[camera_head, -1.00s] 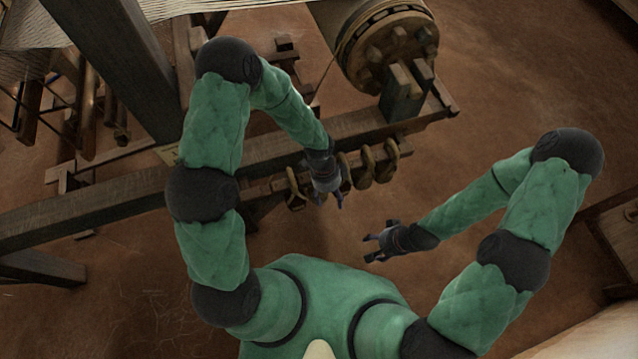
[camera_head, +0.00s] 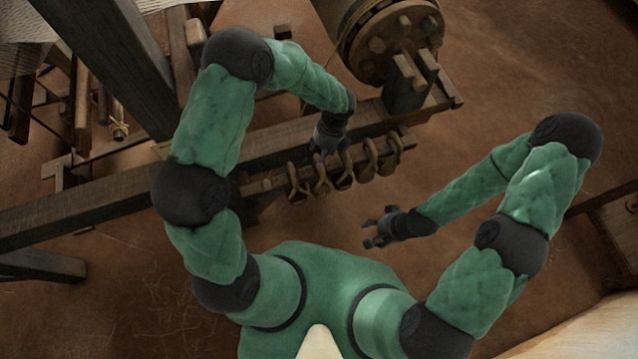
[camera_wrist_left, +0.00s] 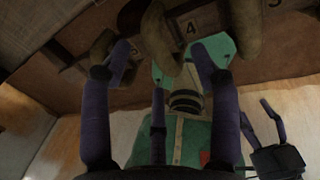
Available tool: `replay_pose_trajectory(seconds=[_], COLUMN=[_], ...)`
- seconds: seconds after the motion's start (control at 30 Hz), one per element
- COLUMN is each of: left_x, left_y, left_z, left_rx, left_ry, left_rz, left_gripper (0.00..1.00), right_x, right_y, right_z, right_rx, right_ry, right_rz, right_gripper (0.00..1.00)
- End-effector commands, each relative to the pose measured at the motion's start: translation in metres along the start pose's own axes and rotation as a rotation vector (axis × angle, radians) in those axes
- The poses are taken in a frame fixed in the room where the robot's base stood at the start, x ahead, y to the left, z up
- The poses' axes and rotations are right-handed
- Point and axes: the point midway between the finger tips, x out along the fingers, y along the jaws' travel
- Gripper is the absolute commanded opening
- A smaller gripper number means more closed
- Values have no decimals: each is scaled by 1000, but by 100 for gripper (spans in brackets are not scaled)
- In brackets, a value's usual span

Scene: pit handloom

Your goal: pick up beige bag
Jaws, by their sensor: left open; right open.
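Several beige-brown bags (camera_head: 343,170) hang in a row from a wooden rail on the loom's front beam. I cannot tell which of them the task means. My left gripper (camera_head: 326,150) is at the row, partly in front of the middle bags. In the left wrist view its purple-grey fingers (camera_wrist_left: 163,62) are spread apart. One bag (camera_wrist_left: 160,40) hangs beyond and between them, beside a label 4. Another bag (camera_wrist_left: 112,52) is close to the left finger's tip, and contact is unclear. My right gripper (camera_head: 373,238) is open and empty over the floor, below the row.
The wooden loom beam (camera_head: 90,205) runs across the left and middle. A roller with a studded end (camera_head: 395,40) sits above the bags. An upright post (camera_head: 110,65) stands at the left.

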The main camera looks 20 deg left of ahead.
Motion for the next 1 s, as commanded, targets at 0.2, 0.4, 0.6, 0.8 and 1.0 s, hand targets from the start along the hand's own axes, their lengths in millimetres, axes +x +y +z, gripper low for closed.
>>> replay_pose_trajectory(seconds=[0.2,0.4,0.6,0.8,1.0], left_x=[16,44,54,52,52], left_y=[3,7,8,8,8], left_z=[-1,-4,-3,-3,-3], left_rx=[-3,-2,-3,-2,-2], left_ry=[1,2,0,0,0], left_rz=[0,0,-1,-1,-1], left_gripper=[62,62,62,45,0], right_x=[9,25,28,27,27], right_y=[3,9,10,10,10], right_z=[0,-1,-1,-1,-1], right_rx=[0,0,0,0,0], right_ry=[0,0,0,0,0], right_rz=[0,0,0,0,0], right_gripper=[60,60,60,60,60])
